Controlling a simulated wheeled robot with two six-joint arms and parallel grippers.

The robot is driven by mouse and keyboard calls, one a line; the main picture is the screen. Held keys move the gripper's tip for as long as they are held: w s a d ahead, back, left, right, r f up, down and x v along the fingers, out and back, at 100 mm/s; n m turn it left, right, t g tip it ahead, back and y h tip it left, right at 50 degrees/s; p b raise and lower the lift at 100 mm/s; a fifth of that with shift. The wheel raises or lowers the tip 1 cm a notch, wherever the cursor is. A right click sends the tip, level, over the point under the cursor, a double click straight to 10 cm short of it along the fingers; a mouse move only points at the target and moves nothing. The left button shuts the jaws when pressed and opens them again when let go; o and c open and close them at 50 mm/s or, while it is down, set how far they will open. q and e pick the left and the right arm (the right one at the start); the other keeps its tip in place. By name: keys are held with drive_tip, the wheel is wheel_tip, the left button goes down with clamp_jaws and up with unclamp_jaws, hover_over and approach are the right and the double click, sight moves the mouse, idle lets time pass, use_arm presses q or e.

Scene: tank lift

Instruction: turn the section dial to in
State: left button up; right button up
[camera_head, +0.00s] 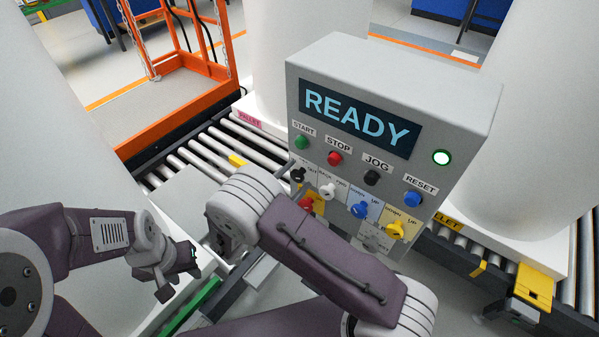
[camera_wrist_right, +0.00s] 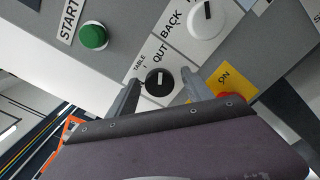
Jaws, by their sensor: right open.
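The section dial is the black knob (camera_wrist_right: 159,82) at the left end of the lower knob row on the grey control panel (camera_head: 440,85). In the right wrist view its white mark points up, towards the OUT label (camera_wrist_right: 160,51); the other label is mostly hidden. The dial also shows in the head view (camera_head: 297,175). My right gripper (camera_wrist_right: 161,76) is open, with one finger on each side of the dial; I cannot tell whether they touch it. My left gripper (camera_head: 181,274) has its fingers apart and is empty, left of the panel.
A white knob (camera_head: 327,190), a blue knob (camera_head: 360,209) and a yellow knob (camera_head: 394,230) sit right of the dial. A red button on yellow (camera_wrist_right: 229,95) is close to my right finger. The green START button (camera_head: 301,142) is above. Rollers (camera_head: 205,150) run behind.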

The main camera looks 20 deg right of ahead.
drive_tip(key=shift+s+a+r, duration=0.1)
drive_tip(key=shift+s+a, duration=0.1)
drive_tip(key=shift+s+a+r, duration=0.1)
drive_tip(key=shift+s, duration=0.05)
drive_tip(key=c, duration=0.5)
use_arm(q)
drive_tip(key=shift+s+a, duration=0.25)
drive_tip(key=shift+s, duration=0.1)
use_arm(e)
clamp_jaws()
use_arm(q)
drive_tip(key=shift+r, duration=0.15)
